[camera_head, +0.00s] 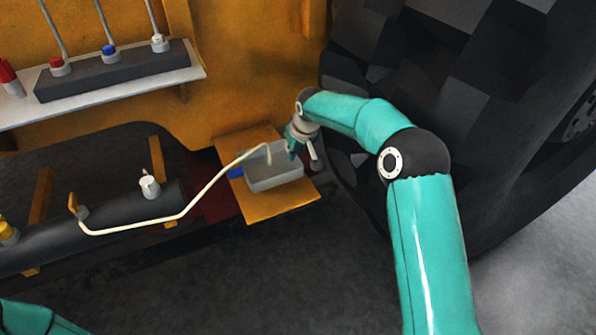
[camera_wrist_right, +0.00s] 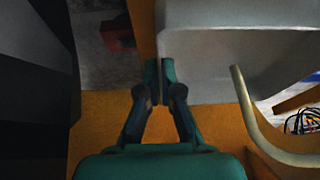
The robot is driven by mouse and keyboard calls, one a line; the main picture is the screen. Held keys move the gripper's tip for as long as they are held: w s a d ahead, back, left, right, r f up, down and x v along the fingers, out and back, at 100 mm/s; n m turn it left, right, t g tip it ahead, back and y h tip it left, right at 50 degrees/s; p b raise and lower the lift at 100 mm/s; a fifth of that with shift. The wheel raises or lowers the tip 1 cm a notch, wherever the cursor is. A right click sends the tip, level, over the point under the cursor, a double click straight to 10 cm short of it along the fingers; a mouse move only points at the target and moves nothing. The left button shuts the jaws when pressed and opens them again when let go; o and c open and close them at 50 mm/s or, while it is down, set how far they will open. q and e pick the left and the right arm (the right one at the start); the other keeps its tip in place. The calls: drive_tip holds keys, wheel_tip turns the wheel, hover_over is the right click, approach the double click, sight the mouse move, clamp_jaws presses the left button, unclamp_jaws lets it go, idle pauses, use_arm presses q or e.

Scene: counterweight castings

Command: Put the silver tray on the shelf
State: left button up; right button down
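The silver tray (camera_head: 275,176) is a shallow grey box on the orange step plate in the head view. It fills the upper right of the right wrist view (camera_wrist_right: 230,50). My right gripper (camera_head: 300,150) is at its back right side. In the right wrist view my right gripper's fingers (camera_wrist_right: 160,82) are close together on the tray's side wall, one on each side. The shelf (camera_head: 120,92) is a pale ledge on the machine at the upper left. Part of my left arm shows at the lower left; its gripper is out of view.
A cream pipe (camera_head: 190,207) curves from the dark cylinder (camera_head: 115,217) to over the tray. A black lever block (camera_head: 115,72) and a red-topped item (camera_head: 9,76) take up much of the shelf. A blue object (camera_head: 235,172) is beside the tray. A large tyre (camera_head: 400,60) stands at right.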

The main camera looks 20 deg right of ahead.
sight(296, 164)
drive_tip(key=shift+f+b, duration=0.85)
drive_tip(key=shift+f, duration=2.15)
drive_tip(key=shift+f, duration=0.1)
drive_tip(key=c, duration=1.3)
unclamp_jaws()
drive_tip(key=p+v, duration=0.2)
drive_tip(key=v, duration=1)
drive_tip(key=shift+s+p, duration=0.1)
drive_tip(key=shift+p, duration=0.25)
